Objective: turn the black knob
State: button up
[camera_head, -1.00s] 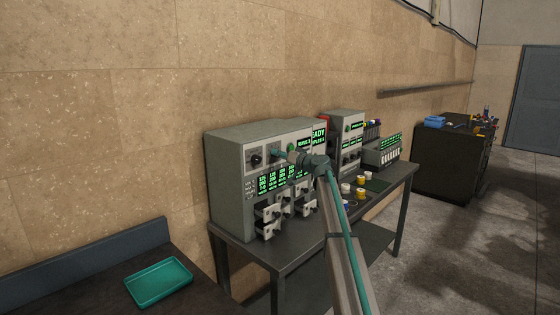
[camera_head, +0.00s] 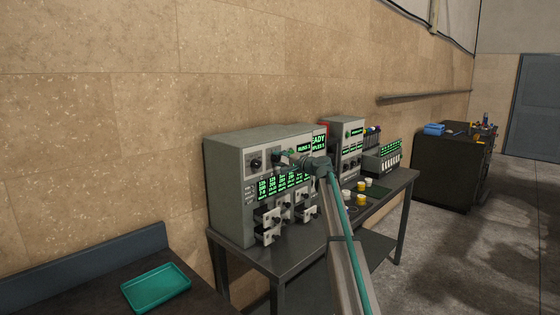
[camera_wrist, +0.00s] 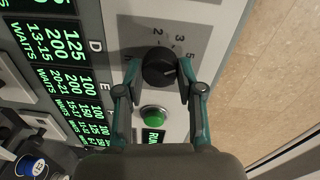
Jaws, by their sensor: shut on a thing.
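The black knob (camera_wrist: 158,66) sits on a light panel with a numbered dial around it. In the wrist view my gripper (camera_wrist: 157,72) has one finger on each side of the knob and is shut on it. A white pointer mark shows on the knob's face. In the head view my gripper (camera_head: 285,157) is at the upper front of the grey machine (camera_head: 230,200), and the arm hides part of the panel.
A green button (camera_wrist: 153,112) lies close to the knob, between my fingers. Another dark knob (camera_head: 256,163) is left of my gripper. Several small drawers jut out below. A teal tray (camera_head: 156,288) lies on the left table.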

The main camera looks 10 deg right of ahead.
jog(key=shift+m, duration=0.8)
jog(key=o, duration=1.2)
jog(key=shift+c, duration=0.2)
jog(key=v, duration=1.2)
